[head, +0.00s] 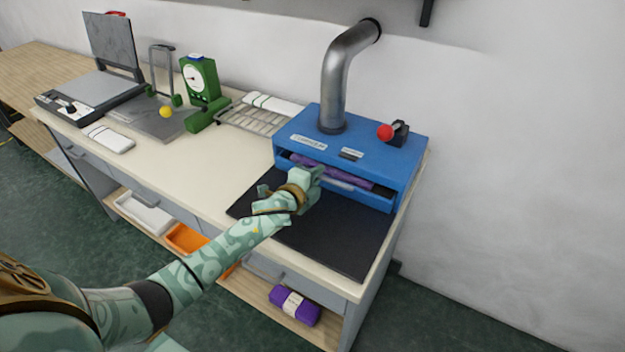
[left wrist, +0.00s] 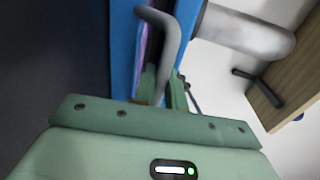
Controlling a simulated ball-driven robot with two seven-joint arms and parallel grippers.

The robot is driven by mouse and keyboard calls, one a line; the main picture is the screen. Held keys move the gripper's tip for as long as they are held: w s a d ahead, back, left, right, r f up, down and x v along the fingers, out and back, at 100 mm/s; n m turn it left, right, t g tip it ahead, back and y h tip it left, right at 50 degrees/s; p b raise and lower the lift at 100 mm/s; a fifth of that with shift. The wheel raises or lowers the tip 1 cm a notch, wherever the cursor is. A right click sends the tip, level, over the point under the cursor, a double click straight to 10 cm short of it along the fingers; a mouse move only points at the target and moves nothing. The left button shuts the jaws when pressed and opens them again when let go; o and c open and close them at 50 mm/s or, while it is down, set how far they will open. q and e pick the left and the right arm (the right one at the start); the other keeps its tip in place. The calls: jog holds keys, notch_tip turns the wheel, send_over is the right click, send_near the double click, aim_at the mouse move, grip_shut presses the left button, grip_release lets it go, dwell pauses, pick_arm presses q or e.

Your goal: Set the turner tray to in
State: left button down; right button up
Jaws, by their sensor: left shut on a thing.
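The blue turner (head: 405,152) stands at the right end of the bench against the wall. Its tray (head: 375,198) sits low in the front opening, with a purple knitted piece (head: 335,174) lying in it. The tray front looks close to the turner's face; I cannot tell exactly how far it stands out. My left gripper (head: 312,182) is at the tray front, shut on the grey tray handle (left wrist: 168,45), whose bent bar runs down between the fingers in the left wrist view. The fingers hide part of the tray. My right gripper is not in view.
A black mat (head: 335,240) lies bare before the turner. A metal pipe (head: 338,85) rises from its top, beside a red-knobbed lever (head: 386,132). A wire rack (head: 258,118), green dial scale (head: 198,82) and flat press (head: 90,90) stand to the left. A purple yarn bundle (head: 294,305) lies below.

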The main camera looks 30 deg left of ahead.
pick_arm(q)
jog(key=shift+w, duration=0.15)
jog(key=shift+r, duration=0.1)
jog(key=c, duration=1.7)
grip_release()
jog(key=shift+c, duration=0.2)
jog(key=shift+o, duration=1)
jog(key=shift+w, duration=0.25)
jog(key=p+v, duration=0.3)
jog(key=v, duration=1.3)
jog(key=shift+p, duration=0.3)
